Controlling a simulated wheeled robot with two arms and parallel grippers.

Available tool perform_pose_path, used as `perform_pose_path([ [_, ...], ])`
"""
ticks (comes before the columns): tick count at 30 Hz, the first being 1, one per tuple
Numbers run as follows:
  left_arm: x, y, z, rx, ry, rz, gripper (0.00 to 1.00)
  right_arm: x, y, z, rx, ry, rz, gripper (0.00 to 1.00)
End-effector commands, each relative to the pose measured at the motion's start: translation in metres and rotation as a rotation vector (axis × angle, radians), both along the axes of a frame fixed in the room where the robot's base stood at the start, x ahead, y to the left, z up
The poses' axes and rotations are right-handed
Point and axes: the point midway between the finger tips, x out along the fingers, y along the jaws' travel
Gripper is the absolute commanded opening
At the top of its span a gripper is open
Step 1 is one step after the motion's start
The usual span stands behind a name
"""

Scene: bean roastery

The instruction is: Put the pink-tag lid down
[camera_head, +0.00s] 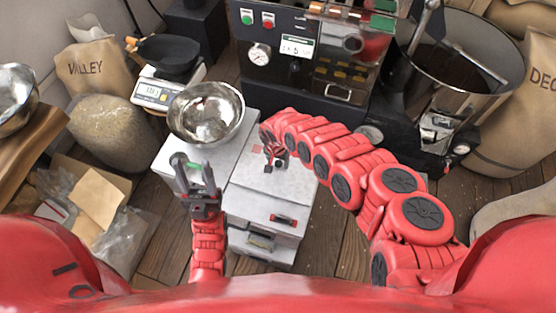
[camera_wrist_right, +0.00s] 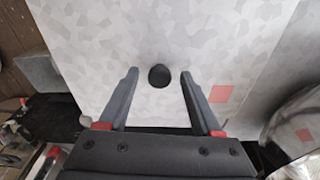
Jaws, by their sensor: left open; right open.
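A flat light grey patterned panel with a black knob (camera_wrist_right: 159,76) and a small pink-red square (camera_wrist_right: 221,93) fills most of the right wrist view; it looks like the pink-tag lid (camera_wrist_right: 110,28). In the head view it appears to be the pale top (camera_head: 258,188) of the right part of a white cabinet. My right gripper (camera_head: 273,158) is over it. Its open fingers (camera_wrist_right: 155,74) stand either side of the knob, with gaps on both sides. I cannot tell its height above the panel. My left gripper (camera_head: 193,163) is open, over the cabinet's left part.
A shiny metal bowl (camera_head: 206,113) stands behind my left gripper. A scale (camera_head: 155,92) with a black pan is behind it. The roasting machine (camera_head: 300,62) and a large drum (camera_head: 455,75) stand at the back. Sacks and bags crowd the left. My right arm crosses the cabinet's right side.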

Motion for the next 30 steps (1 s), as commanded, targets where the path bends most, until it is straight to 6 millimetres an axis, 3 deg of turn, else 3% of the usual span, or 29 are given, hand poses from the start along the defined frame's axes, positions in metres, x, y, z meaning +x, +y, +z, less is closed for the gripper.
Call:
perform_pose_path([
  [8, 0.0, 0.0, 0.006, 0.0, 0.0, 0.0, 0.5, 0.0, 0.002, 0.022, 0.001, -0.002, 0.003, 0.66],
  [24, 0.0, 0.0, 0.02, 0.0, 0.0, 0.0, 0.5, -0.009, 0.004, 0.108, -0.001, -0.004, 0.001, 0.66],
  [30, 0.0, 0.0, 0.022, 0.0, 0.0, 0.0, 0.5, -0.013, 0.004, 0.12, -0.001, 0.0, 0.0, 0.66],
])
